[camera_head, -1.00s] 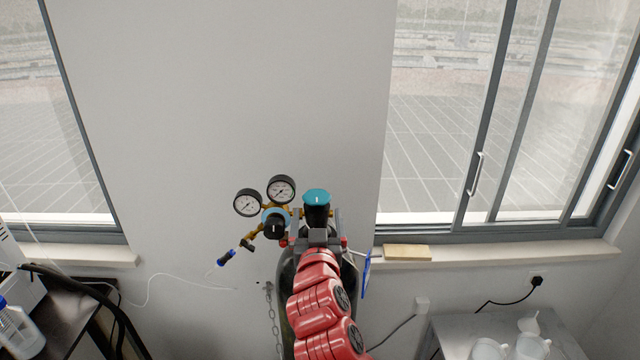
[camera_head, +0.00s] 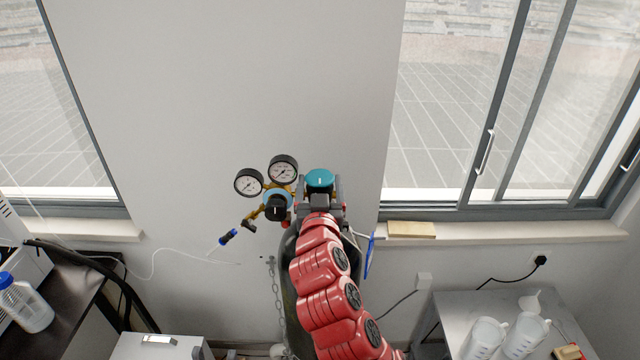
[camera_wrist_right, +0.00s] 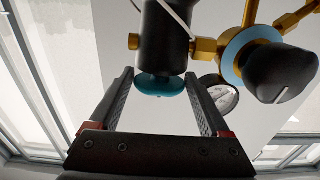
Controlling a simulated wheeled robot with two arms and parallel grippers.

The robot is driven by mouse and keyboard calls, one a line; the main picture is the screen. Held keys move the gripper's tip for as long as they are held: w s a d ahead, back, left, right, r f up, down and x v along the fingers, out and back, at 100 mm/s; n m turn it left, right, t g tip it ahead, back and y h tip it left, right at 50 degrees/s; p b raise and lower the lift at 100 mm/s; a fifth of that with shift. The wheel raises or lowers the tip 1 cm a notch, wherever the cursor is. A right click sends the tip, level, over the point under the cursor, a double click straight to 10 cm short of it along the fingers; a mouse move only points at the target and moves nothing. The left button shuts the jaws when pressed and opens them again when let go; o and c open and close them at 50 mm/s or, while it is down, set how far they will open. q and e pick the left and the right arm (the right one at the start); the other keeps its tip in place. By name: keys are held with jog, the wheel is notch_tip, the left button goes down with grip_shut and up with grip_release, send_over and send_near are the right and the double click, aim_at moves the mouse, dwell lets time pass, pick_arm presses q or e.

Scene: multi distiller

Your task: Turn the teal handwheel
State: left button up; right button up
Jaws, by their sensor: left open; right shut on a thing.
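The teal handwheel (camera_head: 320,179) tops the dark valve of a gas cylinder (camera_head: 289,262) by the wall. In the right wrist view the handwheel (camera_wrist_right: 160,84) sits between the two fingers, under the black valve body. My right gripper (camera_head: 320,197) reaches it from the front, at the end of my red arm. In the right wrist view my right gripper (camera_wrist_right: 160,76) is shut on the handwheel, one finger at each side of its rim. My red arm hides much of the cylinder. My left gripper is not in view.
Beside the handwheel is a regulator with a black knob (camera_head: 276,207) and two gauges (camera_head: 283,169), close to my right gripper. A chain (camera_head: 275,290) hangs at the cylinder. A side table (camera_head: 455,310) with white jugs stands at right, a dark bench (camera_head: 75,290) at left.

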jog(key=shift+c, duration=0.8)
jog(key=shift+d+y, duration=0.1)
jog(key=shift+y, duration=0.2)
